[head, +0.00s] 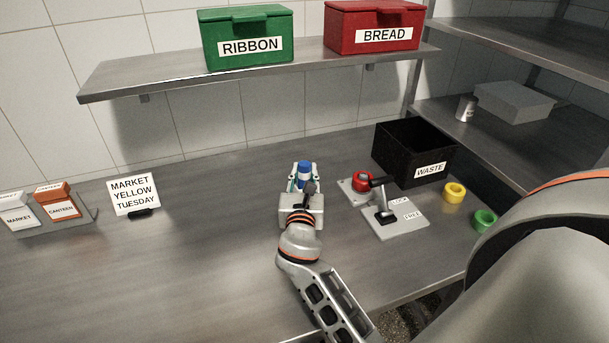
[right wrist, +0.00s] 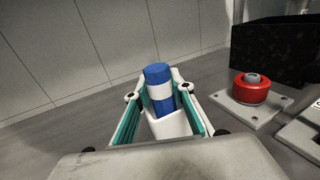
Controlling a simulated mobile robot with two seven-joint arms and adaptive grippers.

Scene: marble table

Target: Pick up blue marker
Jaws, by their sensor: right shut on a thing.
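The blue marker (head: 305,168) is upright over the steel table (head: 200,255), near its middle. In the right wrist view the marker (right wrist: 160,92) is blue with a white band, and a white block-like piece surrounds or adjoins its lower part. My right gripper (head: 303,182) is shut on the marker, with teal-lined fingers on both sides of it. The marker's lower end is hidden, so I cannot tell whether it touches the table. My left gripper is not in view.
Right of the gripper are a red ring (head: 362,181) on a plate, a lever plate (head: 408,228) and the black WASTE bin (head: 397,158). Yellow (head: 454,193) and green (head: 484,220) rings lie farther right. A shelf (head: 150,75) overhangs the back. A sign (head: 133,193) stands left; table between is clear.

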